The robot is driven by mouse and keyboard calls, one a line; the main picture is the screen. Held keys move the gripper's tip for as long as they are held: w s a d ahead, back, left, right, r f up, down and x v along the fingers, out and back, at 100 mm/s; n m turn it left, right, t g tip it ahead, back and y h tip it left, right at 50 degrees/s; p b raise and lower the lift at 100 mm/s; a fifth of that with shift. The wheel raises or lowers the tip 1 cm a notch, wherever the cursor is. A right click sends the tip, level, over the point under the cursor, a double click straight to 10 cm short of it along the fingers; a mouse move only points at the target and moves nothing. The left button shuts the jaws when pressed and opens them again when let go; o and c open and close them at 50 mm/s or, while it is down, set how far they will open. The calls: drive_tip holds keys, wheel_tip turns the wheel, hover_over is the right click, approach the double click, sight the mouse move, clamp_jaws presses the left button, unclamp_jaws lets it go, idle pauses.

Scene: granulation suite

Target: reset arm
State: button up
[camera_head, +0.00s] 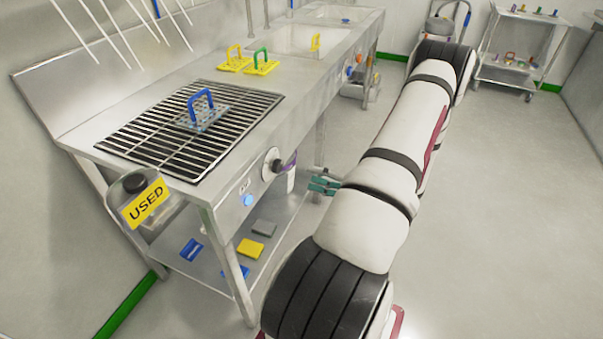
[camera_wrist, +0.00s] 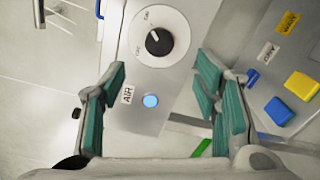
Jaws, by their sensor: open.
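My arm (camera_head: 375,200) reaches forward on the right of the steel sink bench in the head view. My gripper (camera_head: 325,184) shows partly behind the arm, close to the front face of the bench, with its teal finger pads visible. In the wrist view my gripper (camera_wrist: 160,85) is open and empty, its teal pads wide apart. Between and beyond the pads is the bench's front panel with a round dial (camera_wrist: 158,38) with a black knob and a lit blue button (camera_wrist: 151,101) beside an AIR label. I cannot tell the exact gap to the panel.
The bench holds a black grate (camera_head: 155,140) with a blue-handled plate (camera_head: 203,112), and two yellow plates (camera_head: 262,67) near the sink. A USED bin (camera_head: 146,203) hangs at the near end. The lower shelf (camera_head: 215,262) holds blocks. A trolley (camera_head: 518,60) stands at the back right. Floor to the right is clear.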

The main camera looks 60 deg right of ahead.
drive_tip(key=shift+s, duration=0.65)
drive_tip(key=w+a+r+n+g+y+p, duration=0.1)
drive_tip(key=w+a+r+n+g+y, duration=0.25)
drive_tip(key=a+r+n, duration=0.4)
drive_tip(key=w+a+r+n+g+y+p, duration=0.1)
drive_tip(key=w+a+r+n+g+y, duration=0.2)
drive_tip(key=a+r+n+g, duration=0.35)
drive_tip(key=w+a+r+n+g+y+p, duration=0.2)
drive_tip(key=w+a+r+n+g+y, duration=0.15)
drive_tip(key=a+r+n, duration=0.45)
drive_tip(key=s+a+r+n+h+p, duration=0.2)
drive_tip(key=s+a+r+n+h, duration=0.3)
drive_tip(key=n, duration=0.8)
drive_tip(key=s+a+r+n+h+p, duration=0.2)
drive_tip(key=s+a+r+n+h, duration=0.4)
drive_tip(key=n, duration=0.8)
drive_tip(key=s+a+r, duration=0.1)
drive_tip(key=a+r, duration=0.2)
drive_tip(key=a, duration=0.2)
drive_tip(key=shift+s+a+r+n, duration=0.15)
drive_tip(key=shift+s+r+n, duration=0.05)
drive_tip(key=shift+r+n, duration=0.1)
